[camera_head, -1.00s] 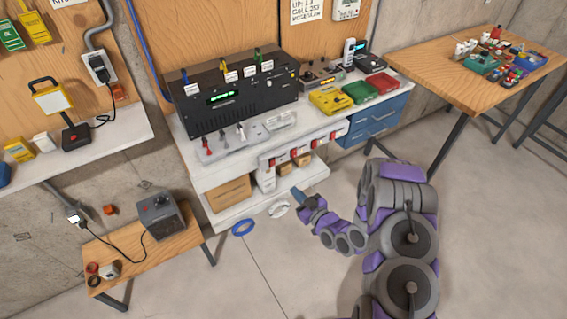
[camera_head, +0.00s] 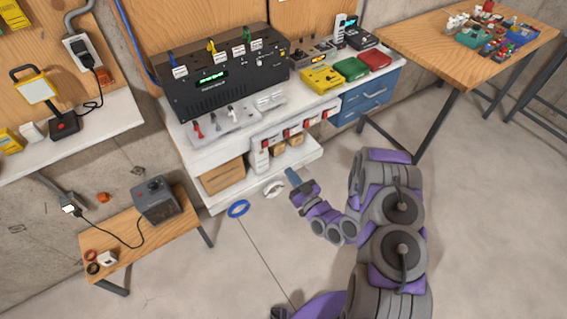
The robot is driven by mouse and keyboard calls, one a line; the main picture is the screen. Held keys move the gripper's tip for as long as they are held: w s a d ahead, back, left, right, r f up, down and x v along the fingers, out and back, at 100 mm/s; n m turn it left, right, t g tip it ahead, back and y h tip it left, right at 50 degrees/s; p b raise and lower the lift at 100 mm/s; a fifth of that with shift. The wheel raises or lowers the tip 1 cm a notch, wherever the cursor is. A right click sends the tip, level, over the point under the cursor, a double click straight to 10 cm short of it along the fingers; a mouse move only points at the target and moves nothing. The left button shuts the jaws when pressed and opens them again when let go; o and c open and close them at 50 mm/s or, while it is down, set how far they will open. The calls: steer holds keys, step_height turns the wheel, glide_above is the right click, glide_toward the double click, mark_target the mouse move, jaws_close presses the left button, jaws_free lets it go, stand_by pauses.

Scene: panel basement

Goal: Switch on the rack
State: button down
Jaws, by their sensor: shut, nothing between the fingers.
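The rack (camera_head: 225,82) is a black box with a lit green display and several coloured, labelled plugs along its top. It stands on the white workbench (camera_head: 205,148). A strip with several red switches (camera_head: 292,132) runs along the bench's front edge, below the rack. My gripper (camera_head: 292,178) is shut and empty. It is low in front of the bench, right of the lower shelf and apart from it. I cannot tell which switch belongs to the rack.
Yellow, green and red cases (camera_head: 350,70) sit on the bench's right side, above blue drawers (camera_head: 365,98). A low wooden table (camera_head: 130,235) with a grey box (camera_head: 155,198) stands at left. Blue tape (camera_head: 238,208) lies on the floor.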

mark_target(266, 141)
steer(key=b+x, duration=0.2)
steer(key=x, duration=1)
steer(key=shift+w+a, duration=0.15)
steer(key=shift+a, duration=0.05)
steer(key=shift+w+a, duration=0.15)
steer(key=shift+w, duration=0.15)
steer(key=shift+r, duration=0.1)
steer(key=shift+w+a+r+p, duration=0.1)
steer(key=shift+r+p, duration=0.2)
steer(key=shift+p, duration=0.05)
steer(key=shift+f+g, duration=0.15)
steer(key=shift+g, duration=0.15)
